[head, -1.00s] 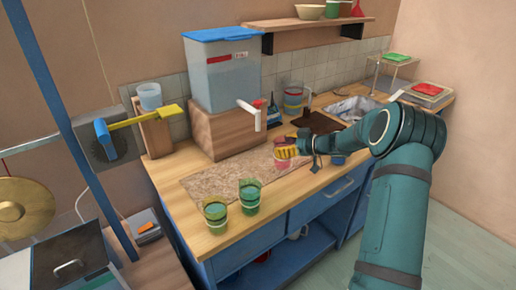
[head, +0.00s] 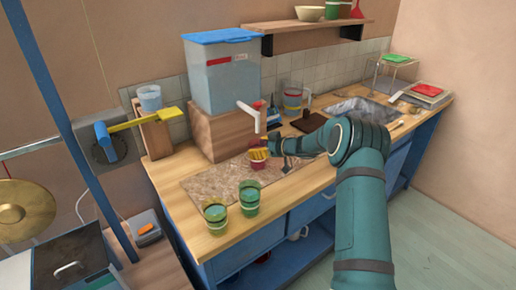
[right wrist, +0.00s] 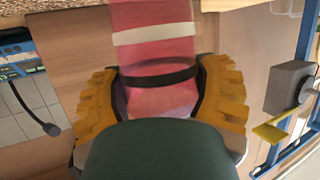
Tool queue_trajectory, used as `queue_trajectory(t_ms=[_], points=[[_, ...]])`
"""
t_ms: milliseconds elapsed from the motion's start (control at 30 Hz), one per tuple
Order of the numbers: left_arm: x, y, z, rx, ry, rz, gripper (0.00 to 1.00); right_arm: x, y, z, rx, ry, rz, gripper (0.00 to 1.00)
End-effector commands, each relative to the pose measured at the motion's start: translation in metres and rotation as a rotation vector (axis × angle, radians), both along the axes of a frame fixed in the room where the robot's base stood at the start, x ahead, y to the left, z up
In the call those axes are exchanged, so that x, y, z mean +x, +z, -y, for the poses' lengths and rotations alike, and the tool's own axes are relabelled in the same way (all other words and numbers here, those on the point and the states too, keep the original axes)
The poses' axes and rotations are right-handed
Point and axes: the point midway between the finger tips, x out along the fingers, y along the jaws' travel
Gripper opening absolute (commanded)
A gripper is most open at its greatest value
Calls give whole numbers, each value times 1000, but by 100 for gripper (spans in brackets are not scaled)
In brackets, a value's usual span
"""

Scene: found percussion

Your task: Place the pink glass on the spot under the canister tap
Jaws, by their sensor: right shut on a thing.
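The pink glass (head: 257,164) is near the right part of the speckled mat, below the white canister tap (head: 248,110) in the picture. My right gripper (head: 258,153) is shut on it, with yellow finger pads on both sides. In the right wrist view the pink glass (right wrist: 154,45), with a white and a black band, stands between the pads of my right gripper (right wrist: 156,92). I cannot tell whether its base touches the mat. The clear canister (head: 222,80) with a blue lid stands on a wooden block (head: 205,125). My left gripper is not in view.
Two green glasses (head: 249,198) (head: 215,216) stand at the front left of the speckled mat (head: 205,188). A clear jug (head: 292,97) and a dark brown board (head: 310,122) are behind my arm. A yellow lever (head: 140,120) is at the left. The mat's middle is clear.

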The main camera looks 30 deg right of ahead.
Motion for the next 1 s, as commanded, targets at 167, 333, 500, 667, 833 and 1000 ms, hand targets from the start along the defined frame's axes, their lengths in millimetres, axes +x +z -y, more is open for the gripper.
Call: queue_trajectory(t_ms=[167,333,500,667,833,1000], points=[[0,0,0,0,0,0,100,0,2,0,0,1,4,24],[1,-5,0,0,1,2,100,0,0,0,0,1,4,24],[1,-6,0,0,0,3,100,0,-1,0,-1,1,3,95],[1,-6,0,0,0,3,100,0,-1,0,-1,1,3,100],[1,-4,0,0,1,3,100,0,1,0,0,1,2,100],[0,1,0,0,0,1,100,-10,7,7,-1,-2,3,100]])
